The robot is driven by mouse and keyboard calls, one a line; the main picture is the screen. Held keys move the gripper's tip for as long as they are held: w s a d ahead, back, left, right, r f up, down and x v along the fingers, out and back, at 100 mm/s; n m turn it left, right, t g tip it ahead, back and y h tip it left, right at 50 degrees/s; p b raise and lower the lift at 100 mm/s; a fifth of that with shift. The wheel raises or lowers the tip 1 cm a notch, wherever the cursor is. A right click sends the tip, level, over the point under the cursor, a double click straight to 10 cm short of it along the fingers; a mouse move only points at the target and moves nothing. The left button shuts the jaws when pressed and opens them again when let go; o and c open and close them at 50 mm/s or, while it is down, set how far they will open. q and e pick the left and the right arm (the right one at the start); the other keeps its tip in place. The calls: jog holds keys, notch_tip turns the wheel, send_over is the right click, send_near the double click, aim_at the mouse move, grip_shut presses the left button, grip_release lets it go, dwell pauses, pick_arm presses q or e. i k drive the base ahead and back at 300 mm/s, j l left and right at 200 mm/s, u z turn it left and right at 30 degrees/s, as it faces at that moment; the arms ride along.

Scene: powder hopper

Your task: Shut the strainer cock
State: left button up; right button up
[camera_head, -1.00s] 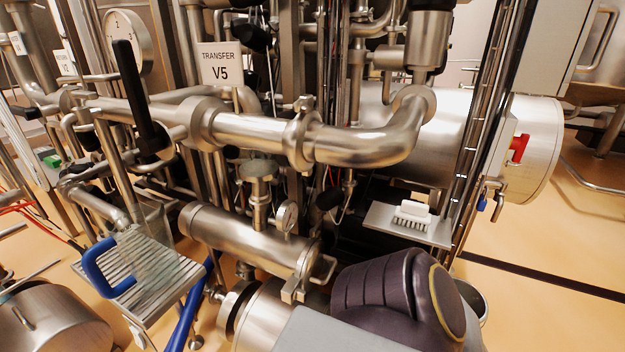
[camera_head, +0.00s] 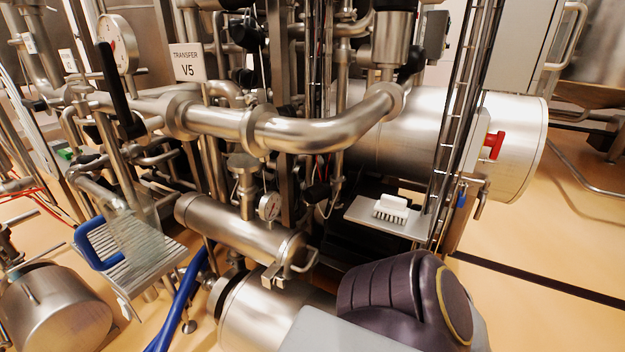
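A horizontal steel cylinder (camera_head: 240,230) that looks like the strainer lies low in the middle of the pipework. A round gauge (camera_head: 268,208) stands beside it, and a clamp with a wire handle (camera_head: 300,258) is at its near end. A vertical stub with a flat cap (camera_head: 243,165) rises from its top. I cannot tell for sure which handle is the strainer cock. A long black lever (camera_head: 115,90) stands nearly upright on the left pipe. A red handle (camera_head: 494,145) sits on the large vessel at the right. Neither of my grippers is in view.
A white brush (camera_head: 391,208) lies on a grey shelf (camera_head: 364,219). A ribbed tray (camera_head: 155,262) with a blue handle (camera_head: 88,243) is at the left. Open floor (camera_head: 575,240) lies at the right.

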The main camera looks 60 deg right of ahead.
aim_at(299, 224)
jog(key=k+j+u, duration=0.15)
jog(key=k+u, duration=0.5)
jog(key=u, duration=0.2)
jog(key=k+u, duration=0.25)
jog(key=u, duration=0.15)
jog(key=k+l+u, duration=0.1)
jog(key=u, duration=0.25)
jog(key=k+u, duration=0.2)
jog(key=u, duration=0.2)
jog(key=k+u, duration=0.15)
jog(key=u, duration=0.2)
jog(key=k+z, duration=0.1)
jog(key=z, duration=0.25)
jog(key=k+l+z, duration=0.1)
jog(key=z, duration=0.2)
jog(key=k+l+z, duration=0.1)
jog(key=z, duration=1.55)
jog(key=k+l, duration=0.05)
